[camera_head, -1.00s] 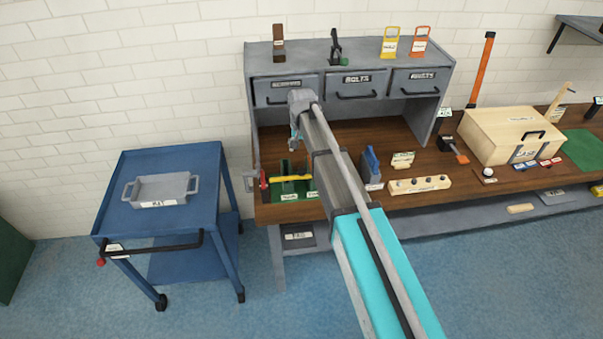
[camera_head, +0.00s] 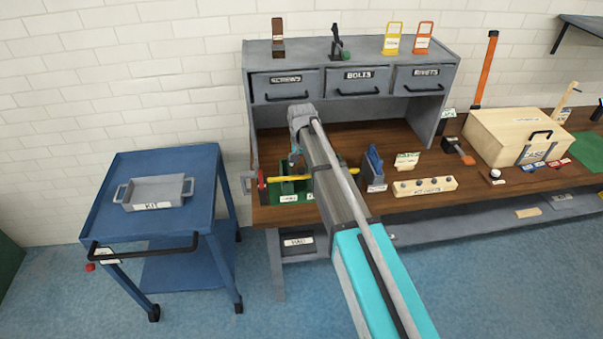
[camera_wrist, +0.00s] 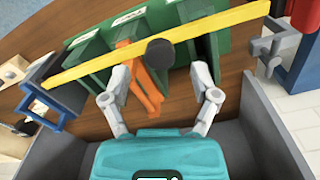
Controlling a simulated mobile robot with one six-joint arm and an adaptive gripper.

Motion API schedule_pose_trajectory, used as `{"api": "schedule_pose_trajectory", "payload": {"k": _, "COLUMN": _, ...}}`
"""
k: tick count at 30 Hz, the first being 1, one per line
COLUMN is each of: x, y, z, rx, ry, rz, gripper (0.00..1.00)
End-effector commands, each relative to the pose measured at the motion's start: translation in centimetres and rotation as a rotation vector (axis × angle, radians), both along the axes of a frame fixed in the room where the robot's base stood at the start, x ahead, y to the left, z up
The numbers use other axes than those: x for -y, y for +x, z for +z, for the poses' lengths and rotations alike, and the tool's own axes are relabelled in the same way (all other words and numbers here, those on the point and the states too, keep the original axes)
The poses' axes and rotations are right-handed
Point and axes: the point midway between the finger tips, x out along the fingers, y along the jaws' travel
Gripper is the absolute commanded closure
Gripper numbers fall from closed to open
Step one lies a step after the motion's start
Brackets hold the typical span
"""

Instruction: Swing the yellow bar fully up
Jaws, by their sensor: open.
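The yellow bar (camera_head: 285,178) lies roughly level in front of the green rack (camera_head: 287,187) at the left of the workbench. My arm hides its middle; a short piece shows to the arm's right. In the wrist view the yellow bar (camera_wrist: 95,64) runs across the view past a round black knob (camera_wrist: 160,53) and the green rack (camera_wrist: 185,48). My gripper (camera_wrist: 160,76) is open and empty, its two fingers apart on the near side of the bar. In the head view my gripper (camera_head: 294,158) hangs just above and behind the bar. Contact cannot be told.
Orange handles (camera_wrist: 145,90) stand in the rack between my fingers. A grey clamp-like piece (camera_wrist: 272,45) is near the bar's right end, a blue holder (camera_wrist: 45,100) near its left. The drawer cabinet (camera_head: 350,55) overhangs behind. A blue cart (camera_head: 150,220) stands left.

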Motion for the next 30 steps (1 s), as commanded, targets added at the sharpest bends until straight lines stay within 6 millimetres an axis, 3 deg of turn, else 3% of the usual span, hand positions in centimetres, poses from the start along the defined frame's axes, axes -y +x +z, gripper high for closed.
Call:
{"api": "schedule_pose_trajectory", "payload": {"k": 9, "x": 0.0, "y": 0.0, "z": -2.3, "rx": 0.000, "ry": 0.000, "rz": 0.000, "gripper": 0.22}}
{"api": "schedule_pose_trajectory", "payload": {"k": 25, "x": 0.0, "y": 0.0, "z": -2.6, "rx": 0.000, "ry": 0.000, "rz": 0.000, "gripper": 0.22}}
{"api": "schedule_pose_trajectory", "payload": {"k": 30, "x": 0.0, "y": 0.0, "z": -2.6, "rx": 0.000, "ry": 0.000, "rz": 0.000, "gripper": 0.52}}
